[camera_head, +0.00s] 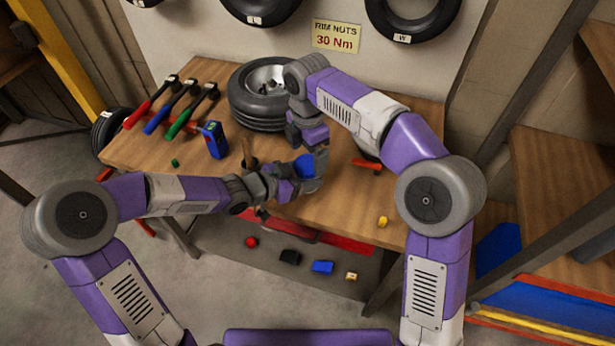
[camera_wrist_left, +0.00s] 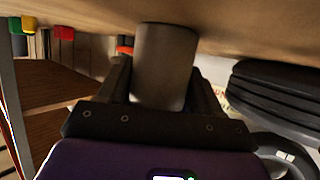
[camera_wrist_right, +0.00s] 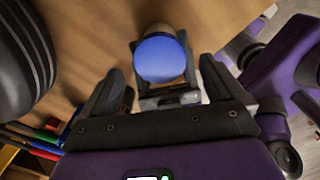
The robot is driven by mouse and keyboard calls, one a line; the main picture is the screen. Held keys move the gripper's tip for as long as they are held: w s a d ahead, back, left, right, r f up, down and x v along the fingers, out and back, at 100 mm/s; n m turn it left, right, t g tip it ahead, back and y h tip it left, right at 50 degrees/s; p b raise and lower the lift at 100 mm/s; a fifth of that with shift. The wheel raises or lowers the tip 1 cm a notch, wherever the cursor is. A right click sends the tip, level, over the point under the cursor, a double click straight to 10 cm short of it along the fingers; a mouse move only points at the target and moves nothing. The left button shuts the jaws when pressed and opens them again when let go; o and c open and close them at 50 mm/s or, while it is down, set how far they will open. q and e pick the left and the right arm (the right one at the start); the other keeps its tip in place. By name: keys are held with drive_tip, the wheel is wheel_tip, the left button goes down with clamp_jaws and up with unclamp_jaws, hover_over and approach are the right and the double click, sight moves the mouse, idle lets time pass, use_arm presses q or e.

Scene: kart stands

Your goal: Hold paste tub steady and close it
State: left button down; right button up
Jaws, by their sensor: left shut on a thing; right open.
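The paste tub (camera_wrist_left: 163,65) is a grey cylinder standing on the workbench, between the fingers of my left gripper (camera_wrist_left: 160,95). Its blue round lid (camera_wrist_right: 160,58) covers the top in the right wrist view, and the lid also shows in the head view (camera_head: 304,166). I cannot tell how tightly the lid sits. My left gripper is shut on the tub from the side. My right gripper (camera_wrist_right: 165,88) is open above the tub, its fingers on either side of the lid and apart from it. In the head view my arms hide most of the tub.
A tyre stack (camera_head: 258,97) stands behind the grippers. A blue device (camera_head: 215,139) and red, blue and green-handled tools (camera_head: 187,116) lie to the left. A red-handled item (camera_head: 366,165) and a yellow piece (camera_head: 382,221) lie right. The bench's (camera_head: 345,205) front right is mostly clear.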

sight(300, 179)
drive_tip(key=shift+r, duration=0.9)
drive_tip(key=shift+c, duration=0.4)
drive_tip(key=shift+a+r+n, duration=0.2)
drive_tip(key=shift+r+n, duration=0.55)
drive_tip(key=shift+n, duration=0.05)
drive_tip(key=shift+d+r+n, duration=0.2)
drive_tip(key=shift+r+n, duration=0.7)
drive_tip(key=shift+r, duration=0.1)
drive_tip(key=shift+f, duration=4)
